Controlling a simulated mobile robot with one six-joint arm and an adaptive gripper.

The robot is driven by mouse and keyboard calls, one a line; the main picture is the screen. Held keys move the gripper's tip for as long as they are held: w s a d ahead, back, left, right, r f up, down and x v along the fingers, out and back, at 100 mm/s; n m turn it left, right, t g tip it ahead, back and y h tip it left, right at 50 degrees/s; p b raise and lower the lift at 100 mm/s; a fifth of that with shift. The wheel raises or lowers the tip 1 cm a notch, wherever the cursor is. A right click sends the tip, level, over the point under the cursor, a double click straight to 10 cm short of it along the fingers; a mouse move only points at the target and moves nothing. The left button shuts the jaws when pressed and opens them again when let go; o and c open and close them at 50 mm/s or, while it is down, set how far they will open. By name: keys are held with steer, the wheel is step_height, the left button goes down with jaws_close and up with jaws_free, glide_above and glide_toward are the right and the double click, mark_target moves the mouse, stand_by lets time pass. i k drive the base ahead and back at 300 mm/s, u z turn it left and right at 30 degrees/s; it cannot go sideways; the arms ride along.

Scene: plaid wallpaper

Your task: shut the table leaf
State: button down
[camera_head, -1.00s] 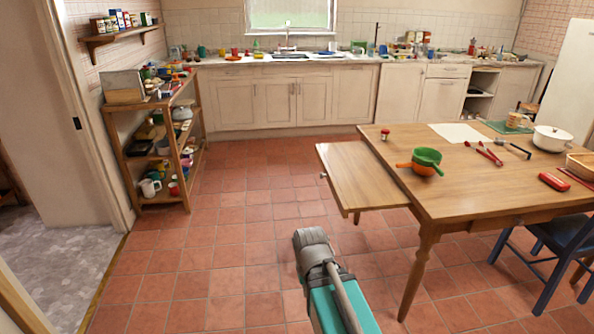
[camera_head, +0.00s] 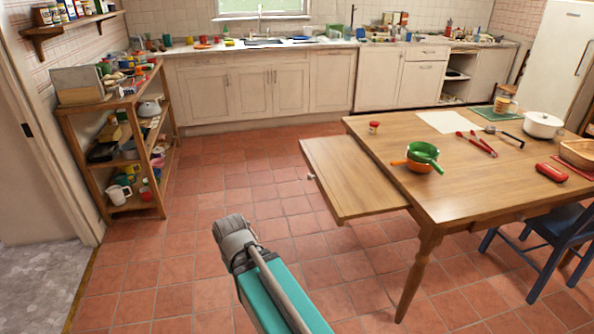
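The table leaf (camera_head: 352,176) is a wooden board that sticks out from the left side of the wooden table (camera_head: 459,188). A small pale knob (camera_head: 311,177) shows on its left edge. The leaf's top is bare. My arm, with a teal link and a grey joint, rises from the bottom of the picture, over the floor left of and nearer than the leaf, apart from it. My gripper's fingers do not show.
Green and orange bowls (camera_head: 419,160), a small red cup (camera_head: 374,127), red tongs (camera_head: 478,143) and a white pot (camera_head: 542,124) stand on the table. A blue chair (camera_head: 545,240) is at the right. A loaded shelf (camera_head: 120,150) stands left. The tiled floor (camera_head: 237,196) between is clear.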

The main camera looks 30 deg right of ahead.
mark_target(350, 183)
steer(key=z, duration=0.4)
steer(key=i, duration=0.9)
steer(key=z, duration=0.8)
